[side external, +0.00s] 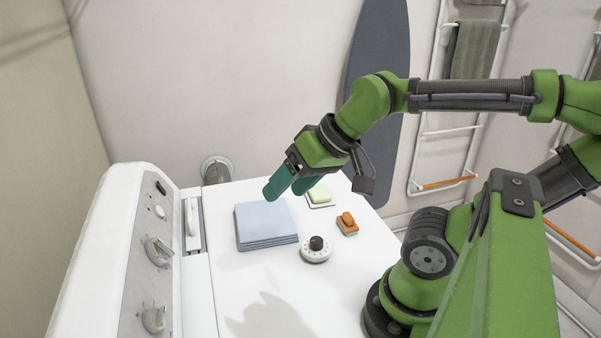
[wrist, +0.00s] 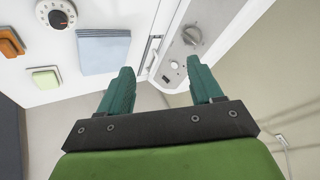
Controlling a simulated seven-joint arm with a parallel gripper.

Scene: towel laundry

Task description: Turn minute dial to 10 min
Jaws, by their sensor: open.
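The minute dial (side external: 316,249) is a small round white timer with a black knob and a red mark on top. It stands on the white machine top, in front of the folded towel. In the wrist view the dial (wrist: 56,14) is at the top left, with dark marks around its white ring. My gripper (side external: 284,188) is open and empty, above the back of the machine top and behind the dial, clear of it. In the wrist view the two teal fingers of my gripper (wrist: 162,75) are apart with nothing between them. The dial's setting is too small to read.
A folded light blue towel (side external: 265,223) lies left of the dial. An orange block (side external: 347,225) and a green soap-like block (side external: 319,195) lie behind it to the right. The machine's control panel (side external: 150,250) with knobs rises at the left. The front of the top is clear.

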